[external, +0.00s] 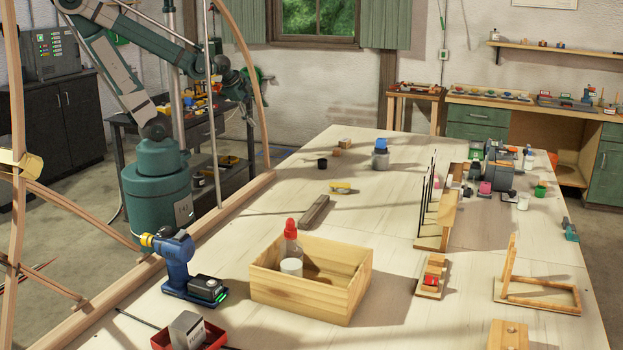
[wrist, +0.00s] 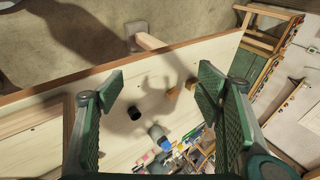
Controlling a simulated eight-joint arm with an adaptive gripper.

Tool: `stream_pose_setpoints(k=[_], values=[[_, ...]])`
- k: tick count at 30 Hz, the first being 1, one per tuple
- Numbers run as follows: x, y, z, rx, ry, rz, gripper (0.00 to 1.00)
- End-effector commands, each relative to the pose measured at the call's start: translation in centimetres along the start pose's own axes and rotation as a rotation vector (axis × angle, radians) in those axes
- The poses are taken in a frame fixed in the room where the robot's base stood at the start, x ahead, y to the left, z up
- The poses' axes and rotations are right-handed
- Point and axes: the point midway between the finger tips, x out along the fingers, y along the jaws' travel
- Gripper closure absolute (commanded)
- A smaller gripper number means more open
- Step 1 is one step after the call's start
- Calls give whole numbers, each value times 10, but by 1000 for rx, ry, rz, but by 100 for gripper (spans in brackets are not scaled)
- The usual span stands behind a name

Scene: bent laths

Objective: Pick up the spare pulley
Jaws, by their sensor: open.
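My gripper (external: 236,82) hangs at the back left in the external view, partly behind a bent lath. In the wrist view my gripper (wrist: 160,88) has its two green fingers wide apart with nothing between them close up. I cannot tell for sure which thing is the spare pulley. A small black round piece (external: 322,163) stands on the bench. It also shows in the wrist view (wrist: 134,112), lower than the fingers and apart from them.
A wooden box (external: 312,299) with a red-capped bottle (external: 291,240) and a drill (external: 176,258) are in front. Bent laths (external: 248,55) rise at left. The bench middle is mostly clear.

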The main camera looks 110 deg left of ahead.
Motion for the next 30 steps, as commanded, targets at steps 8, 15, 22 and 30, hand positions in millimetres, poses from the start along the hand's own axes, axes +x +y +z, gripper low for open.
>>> stream_pose_setpoints(k=[8,15,22,30], values=[[1,-15,-7,26,-8,6,35],[6,-16,-26,64,2,49,35],[14,-16,-56,126,18,112,35],[28,-10,-107,233,53,219,35]])
